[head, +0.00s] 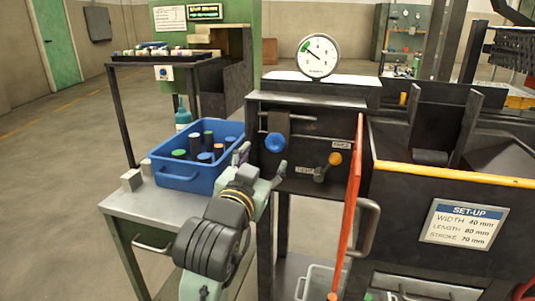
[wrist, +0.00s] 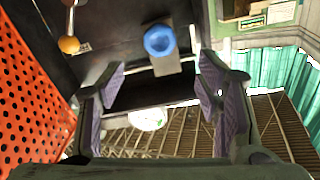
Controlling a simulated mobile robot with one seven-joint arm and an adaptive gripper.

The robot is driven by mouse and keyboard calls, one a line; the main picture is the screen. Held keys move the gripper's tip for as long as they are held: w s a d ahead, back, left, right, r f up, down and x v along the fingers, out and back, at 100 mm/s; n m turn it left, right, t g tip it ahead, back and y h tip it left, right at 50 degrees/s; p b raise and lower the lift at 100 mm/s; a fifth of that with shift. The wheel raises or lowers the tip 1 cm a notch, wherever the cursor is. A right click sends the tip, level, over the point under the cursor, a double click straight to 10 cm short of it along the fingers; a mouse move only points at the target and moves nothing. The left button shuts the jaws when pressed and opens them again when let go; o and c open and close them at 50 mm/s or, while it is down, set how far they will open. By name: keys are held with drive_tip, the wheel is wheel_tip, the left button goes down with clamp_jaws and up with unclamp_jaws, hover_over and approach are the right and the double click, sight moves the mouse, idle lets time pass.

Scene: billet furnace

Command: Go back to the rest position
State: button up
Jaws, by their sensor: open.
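My gripper (head: 262,164) is at the front of the dark machine panel, beside the blue knob (head: 276,143) and just right of the blue bin (head: 190,182). In the wrist view, my gripper (wrist: 158,88) is open, with its purple-padded fingers wide apart and nothing between them. The blue knob (wrist: 159,40) appears beyond the fingertips, on a grey slide on a rod, apart from both fingers. My arm is stretched forward over the area between the side table and the machine.
An orange door (head: 352,205) stands open right of my gripper; its perforated face (wrist: 32,95) fills the wrist view's left. An orange-knobbed lever (head: 329,167) is on the panel. The bin holds several cylinders on a grey table (head: 150,205). A dial gauge (head: 318,56) stands on top.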

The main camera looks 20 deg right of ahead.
drive_tip(key=shift+s+a, duration=0.15)
drive_tip(key=shift+s, duration=0.05)
